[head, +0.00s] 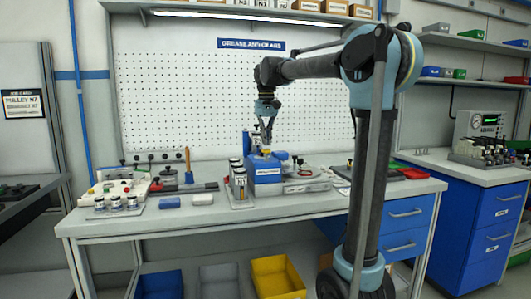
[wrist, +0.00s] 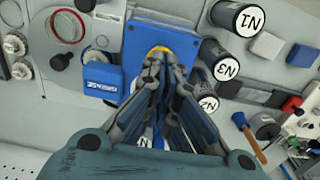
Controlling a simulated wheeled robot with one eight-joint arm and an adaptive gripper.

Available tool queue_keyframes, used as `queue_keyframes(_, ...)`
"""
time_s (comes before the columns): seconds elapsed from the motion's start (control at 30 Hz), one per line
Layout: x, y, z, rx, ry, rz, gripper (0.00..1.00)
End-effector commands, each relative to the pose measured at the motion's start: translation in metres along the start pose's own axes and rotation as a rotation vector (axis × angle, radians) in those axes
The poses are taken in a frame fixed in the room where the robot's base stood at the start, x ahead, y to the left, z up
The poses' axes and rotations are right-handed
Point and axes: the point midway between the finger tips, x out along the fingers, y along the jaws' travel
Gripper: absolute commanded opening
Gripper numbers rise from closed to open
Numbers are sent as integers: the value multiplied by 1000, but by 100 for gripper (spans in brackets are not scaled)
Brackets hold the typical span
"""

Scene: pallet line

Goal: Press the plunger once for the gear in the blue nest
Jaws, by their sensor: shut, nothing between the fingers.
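A blue box-shaped unit (head: 266,177) with a white front label stands on the bench; its top shows in the wrist view (wrist: 185,43). My gripper (head: 267,146) points down over this unit, fingers shut and empty. In the wrist view the fingertips (wrist: 160,62) are at a yellow round part (wrist: 157,50) on the unit's top and partly cover it. I cannot tell whether they touch it, or whether it is the plunger. A smaller blue block (wrist: 101,76) sits beside the unit. No gear or nest can be made out clearly.
Labelled dark cylinders (wrist: 235,17) stand close beside the unit. A grey fixture with a round red-rimmed dish (wrist: 66,27) lies on its other side. The front bench edge (head: 240,220) is clear.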

Motion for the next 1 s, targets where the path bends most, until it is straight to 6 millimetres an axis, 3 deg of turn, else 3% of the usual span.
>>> queue_keyframes(0.57, 1, 0, 0, 0, 0, 0, 0)
queue_keyframes(1.0, 12, 0, 0, 0, 0, 0, 0)
